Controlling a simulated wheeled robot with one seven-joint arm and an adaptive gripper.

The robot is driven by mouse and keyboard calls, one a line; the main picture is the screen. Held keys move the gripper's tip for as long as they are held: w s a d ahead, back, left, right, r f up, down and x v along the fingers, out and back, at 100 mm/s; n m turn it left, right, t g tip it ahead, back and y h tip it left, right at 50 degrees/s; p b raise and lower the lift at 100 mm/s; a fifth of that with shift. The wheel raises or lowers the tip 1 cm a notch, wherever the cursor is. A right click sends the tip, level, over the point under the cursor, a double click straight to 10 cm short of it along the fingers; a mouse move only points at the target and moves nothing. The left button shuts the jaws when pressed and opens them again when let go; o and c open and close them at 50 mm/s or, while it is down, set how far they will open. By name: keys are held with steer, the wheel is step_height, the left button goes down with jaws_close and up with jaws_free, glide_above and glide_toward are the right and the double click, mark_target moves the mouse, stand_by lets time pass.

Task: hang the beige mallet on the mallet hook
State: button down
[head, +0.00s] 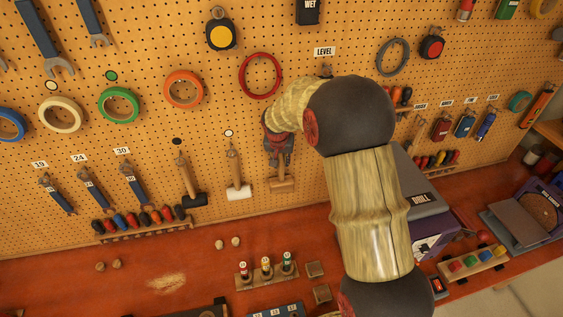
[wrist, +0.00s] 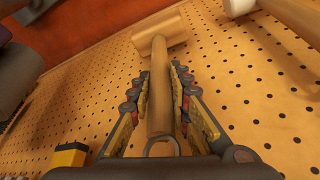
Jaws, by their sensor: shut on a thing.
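The beige mallet (head: 283,185) hangs head down below my gripper (head: 279,150), close in front of the pegboard. In the wrist view my gripper (wrist: 162,105) is shut on the mallet's wooden handle (wrist: 159,85). The wooden head (wrist: 160,32) is at the far end, and a loop (wrist: 162,146) shows at the near end of the handle. My gripper and arm cover the board above this mallet, so I cannot make out a hook there or whether the loop touches one.
A white-headed mallet (head: 238,192) hangs just left, with a black-headed mallet (head: 192,198) beyond it. A red tape ring (head: 260,76) hangs above. The bench below holds a small bottle rack (head: 267,278).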

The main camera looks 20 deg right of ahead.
stand_by(0.4)
steer(key=c, duration=1.6)
jaws_free()
steer(key=shift+s, duration=0.1)
steer(key=v, duration=1.2)
